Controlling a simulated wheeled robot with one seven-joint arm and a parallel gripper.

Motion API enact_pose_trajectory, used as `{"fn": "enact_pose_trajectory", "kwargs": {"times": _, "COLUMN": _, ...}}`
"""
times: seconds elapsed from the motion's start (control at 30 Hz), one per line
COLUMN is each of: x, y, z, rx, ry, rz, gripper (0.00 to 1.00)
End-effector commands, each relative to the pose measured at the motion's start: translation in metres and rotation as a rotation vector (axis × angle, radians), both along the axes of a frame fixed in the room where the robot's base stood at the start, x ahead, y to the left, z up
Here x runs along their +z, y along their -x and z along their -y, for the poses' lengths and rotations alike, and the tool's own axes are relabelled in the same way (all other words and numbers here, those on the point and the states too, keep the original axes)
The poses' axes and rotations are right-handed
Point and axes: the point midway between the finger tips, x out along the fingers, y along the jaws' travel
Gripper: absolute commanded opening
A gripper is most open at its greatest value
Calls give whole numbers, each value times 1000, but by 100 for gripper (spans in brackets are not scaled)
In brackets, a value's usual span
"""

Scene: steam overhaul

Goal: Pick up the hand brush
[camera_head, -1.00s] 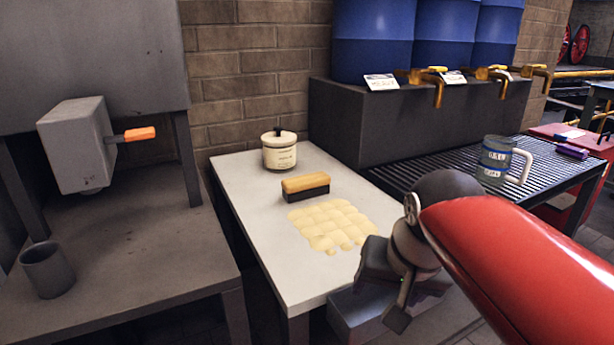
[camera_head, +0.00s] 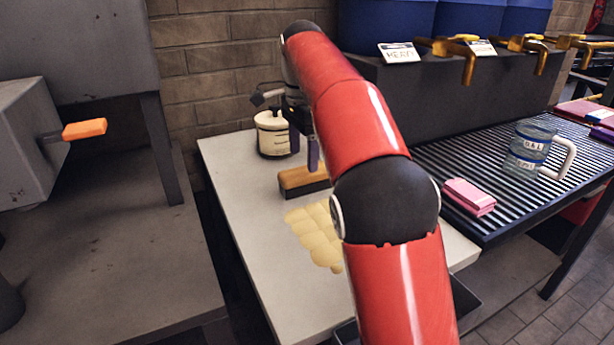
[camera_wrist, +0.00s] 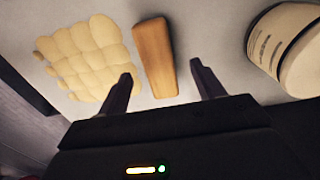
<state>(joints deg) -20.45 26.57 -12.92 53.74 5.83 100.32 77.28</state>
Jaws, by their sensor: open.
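The hand brush (camera_head: 299,181) has a tan wooden back and dark bristles. It lies bristles down on the white table (camera_head: 246,219), behind the yellow patch; my arm hides its right part in the head view. In the wrist view the brush (camera_wrist: 155,58) appears beyond and between my fingertips, its long side running away from me. My gripper (camera_wrist: 160,82) is open and empty. In the head view my gripper (camera_head: 307,150) points down above the table near the brush, partly behind my arm. No contact with the brush shows.
A cream jar (camera_head: 272,135) stands close behind the brush; in the wrist view it is right of my fingers. A yellow tiled patch (camera_head: 314,236) lies in front.

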Motion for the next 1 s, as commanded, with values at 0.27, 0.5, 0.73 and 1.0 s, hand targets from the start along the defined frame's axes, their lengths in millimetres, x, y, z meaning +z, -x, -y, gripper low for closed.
{"fn": "enact_pose_trajectory", "kwargs": {"times": 0.27, "x": -38, "y": 1, "z": 4, "rx": 0, "ry": 1, "rz": -2, "gripper": 67}}
{"fn": "enact_pose_trajectory", "kwargs": {"times": 0.5, "x": -65, "y": 1, "z": 6, "rx": 1, "ry": 1, "rz": 1, "gripper": 67}}
{"fn": "enact_pose_trajectory", "kwargs": {"times": 0.73, "x": -67, "y": 0, "z": 6, "rx": 1, "ry": 0, "rz": 2, "gripper": 67}}
{"fn": "enact_pose_trajectory", "kwargs": {"times": 1.0, "x": -67, "y": 1, "z": 6, "rx": 2, "ry": 0, "rz": 2, "gripper": 37}}
